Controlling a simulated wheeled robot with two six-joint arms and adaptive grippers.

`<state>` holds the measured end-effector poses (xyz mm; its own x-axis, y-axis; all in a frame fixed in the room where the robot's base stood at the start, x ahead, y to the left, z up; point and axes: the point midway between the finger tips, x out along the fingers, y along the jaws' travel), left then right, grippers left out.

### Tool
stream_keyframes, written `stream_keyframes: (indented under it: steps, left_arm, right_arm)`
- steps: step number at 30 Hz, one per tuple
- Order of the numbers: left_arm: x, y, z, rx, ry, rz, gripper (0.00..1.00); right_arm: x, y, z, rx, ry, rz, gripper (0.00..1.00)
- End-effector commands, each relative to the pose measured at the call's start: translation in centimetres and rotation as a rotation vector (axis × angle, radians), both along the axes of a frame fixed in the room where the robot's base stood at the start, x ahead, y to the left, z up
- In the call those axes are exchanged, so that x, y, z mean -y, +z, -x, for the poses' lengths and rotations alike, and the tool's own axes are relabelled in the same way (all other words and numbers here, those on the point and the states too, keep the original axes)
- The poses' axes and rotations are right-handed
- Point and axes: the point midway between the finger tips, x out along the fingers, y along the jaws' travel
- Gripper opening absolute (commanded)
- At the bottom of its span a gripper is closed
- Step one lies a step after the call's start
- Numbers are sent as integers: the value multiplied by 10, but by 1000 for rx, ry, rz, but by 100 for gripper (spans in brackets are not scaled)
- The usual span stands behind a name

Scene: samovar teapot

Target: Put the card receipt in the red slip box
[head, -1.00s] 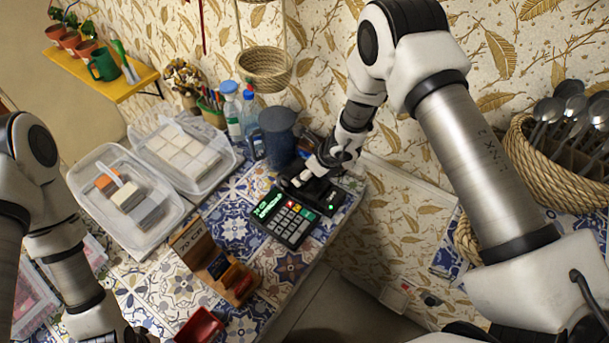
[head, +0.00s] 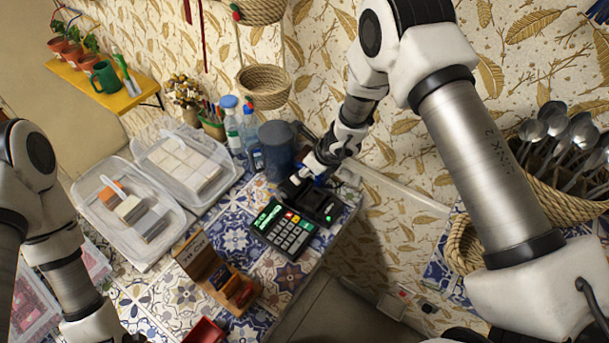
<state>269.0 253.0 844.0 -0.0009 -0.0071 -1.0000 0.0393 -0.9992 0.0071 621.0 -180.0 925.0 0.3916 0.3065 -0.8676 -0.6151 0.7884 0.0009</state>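A red open box (head: 205,331), which looks like the red slip box, stands on the tiled counter at the bottom edge of the head view, partly cut off. A black card terminal (head: 284,232) with a lit green screen and a keypad sits near the counter's right edge. A dark printer-like unit (head: 318,206) with green lights stands just behind it. My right gripper (head: 297,184) is at the back left of this unit, small and dark; its fingers cannot be made out. I cannot pick out the card receipt. My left arm comes in at lower left, its gripper out of frame.
A wooden holder (head: 201,256) with small red and dark items stands left of the terminal. Two clear tubs (head: 133,214) lie farther left. A dark blue canister (head: 276,150) and spray bottles (head: 250,135) stand close behind my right gripper. The counter ends right of the terminal.

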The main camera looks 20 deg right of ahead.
Motion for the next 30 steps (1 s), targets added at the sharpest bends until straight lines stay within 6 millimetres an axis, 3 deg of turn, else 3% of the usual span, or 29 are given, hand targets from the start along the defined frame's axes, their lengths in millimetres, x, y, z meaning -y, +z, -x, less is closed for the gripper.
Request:
stream_keyframes:
  steps: [1, 6, 24, 30]
  left_arm:
    - [0, 15, 0, 0, 0, 0, 44]
    - [0, 28, 0, 0, 0, 0, 44]
    - [0, 54, 0, 0, 0, 0, 44]
    - [0, 54, 0, 0, 0, 0, 44]
  right_arm:
    - [0, 20, 0, 1, 0, 1, 47]
    - [0, 44, 0, 0, 1, 1, 47]
    - [0, 87, 0, 1, 0, 1, 47]
    - [0, 89, 0, 0, 1, 1, 47]
